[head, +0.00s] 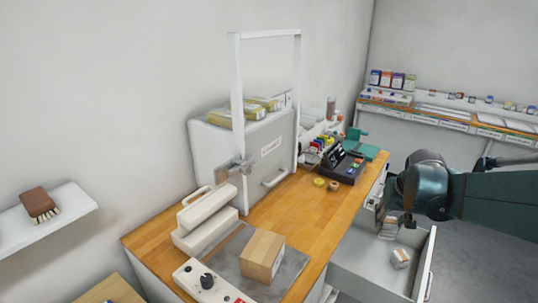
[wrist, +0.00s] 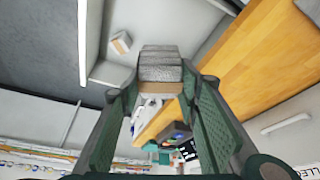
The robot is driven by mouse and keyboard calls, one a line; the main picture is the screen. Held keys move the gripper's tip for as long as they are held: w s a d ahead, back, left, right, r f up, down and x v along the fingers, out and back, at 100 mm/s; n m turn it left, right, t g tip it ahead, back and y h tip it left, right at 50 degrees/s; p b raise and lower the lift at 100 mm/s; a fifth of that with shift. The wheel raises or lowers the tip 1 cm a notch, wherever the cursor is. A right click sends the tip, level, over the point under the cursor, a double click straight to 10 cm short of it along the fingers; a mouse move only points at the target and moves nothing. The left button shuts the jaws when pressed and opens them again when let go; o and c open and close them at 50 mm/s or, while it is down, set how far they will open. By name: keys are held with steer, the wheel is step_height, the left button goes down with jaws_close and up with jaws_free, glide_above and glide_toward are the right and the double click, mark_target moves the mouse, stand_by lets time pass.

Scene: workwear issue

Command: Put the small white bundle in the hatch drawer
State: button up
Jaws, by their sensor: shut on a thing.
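My gripper (head: 390,218) is shut on a small whitish-grey bundle (wrist: 160,66) with a brown band; the bundle also shows below the fingers in the head view (head: 389,231). In the wrist view my gripper (wrist: 160,88) has one finger on each side of the bundle. It holds the bundle above the inner part of an open, pale grey drawer (head: 365,268) at the wooden counter. Another small white bundle (head: 400,258) with a brown band lies on the drawer floor, and it also shows in the wrist view (wrist: 121,42). Part of the drawer's inner end is hidden by my gripper.
The wooden counter (head: 318,215) is left of the drawer. On it stand a cardboard box (head: 263,255), a white sealer-like device (head: 205,220), a dark terminal (head: 343,165) and a white cabinet with a raised frame (head: 265,150). Much of the drawer floor is clear.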

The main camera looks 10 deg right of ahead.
step_height(320, 180, down, 17)
steer(key=shift+r, duration=0.2)
stand_by(0.3)
steer(key=b, duration=0.2)
glide_toward(371, 274)
steer(key=shift+w+a+r, duration=0.15)
steer(key=shift+a+r, duration=0.25)
steer(key=shift+a, duration=0.35)
steer(key=shift+f, duration=0.1)
steer(key=shift+f+b, duration=0.55)
steer(key=shift+f, duration=1.45)
steer(key=shift+f, duration=0.2)
steer(key=o, duration=0.9)
